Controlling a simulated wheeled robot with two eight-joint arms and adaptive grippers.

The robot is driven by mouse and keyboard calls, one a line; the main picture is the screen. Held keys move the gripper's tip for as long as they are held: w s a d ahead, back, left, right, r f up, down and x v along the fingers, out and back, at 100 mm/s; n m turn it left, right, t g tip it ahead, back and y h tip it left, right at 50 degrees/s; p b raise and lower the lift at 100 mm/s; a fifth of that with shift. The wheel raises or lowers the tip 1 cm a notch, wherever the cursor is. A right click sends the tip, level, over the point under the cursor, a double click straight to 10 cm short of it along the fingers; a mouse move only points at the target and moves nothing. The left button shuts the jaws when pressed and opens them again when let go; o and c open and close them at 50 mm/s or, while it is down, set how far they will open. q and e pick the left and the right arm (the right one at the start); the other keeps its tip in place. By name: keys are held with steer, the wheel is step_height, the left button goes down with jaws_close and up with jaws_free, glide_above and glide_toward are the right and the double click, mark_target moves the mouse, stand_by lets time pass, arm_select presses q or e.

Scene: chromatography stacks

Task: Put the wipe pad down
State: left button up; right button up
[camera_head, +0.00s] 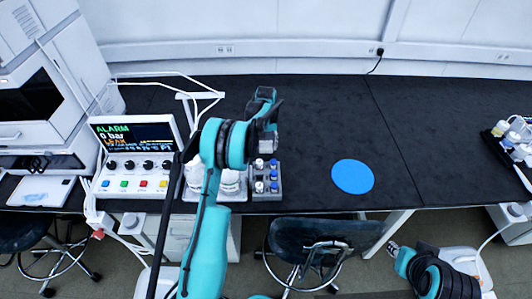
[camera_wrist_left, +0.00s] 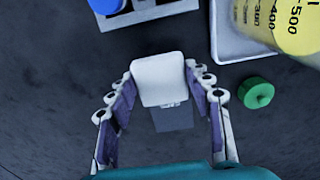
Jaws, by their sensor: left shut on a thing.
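The wipe pad (camera_wrist_left: 160,78) is a small white block in the left wrist view, with a grey lower face. It sits between the purple-lined fingers of my left gripper (camera_wrist_left: 162,100), which is shut on it. In the head view the pad (camera_head: 267,143) shows small and pale below the left gripper (camera_head: 264,112), over the black bench (camera_head: 310,120). The gap between pad and bench is hard to judge. My right gripper (camera_head: 394,248) is low at the bottom right, off the bench front; its finger state is unclear.
A blue round mat (camera_head: 352,176) lies right of the left arm. A grey vial rack (camera_head: 266,194) stands near the front edge. A control box reading ALARM (camera_head: 137,155) stands left. The left wrist view shows a green cap (camera_wrist_left: 257,94) beside a white tray (camera_wrist_left: 226,48). The right middle bench is clear.

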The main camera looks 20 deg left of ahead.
mark_target(266, 146)
arm_select(q)
step_height(266, 146, down, 3)
steer(key=shift+f+b, duration=0.15)
steer(key=shift+b, duration=0.55)
steer(key=shift+f, duration=0.4)
steer(key=o, duration=1.1)
steer(key=shift+f, duration=0.1)
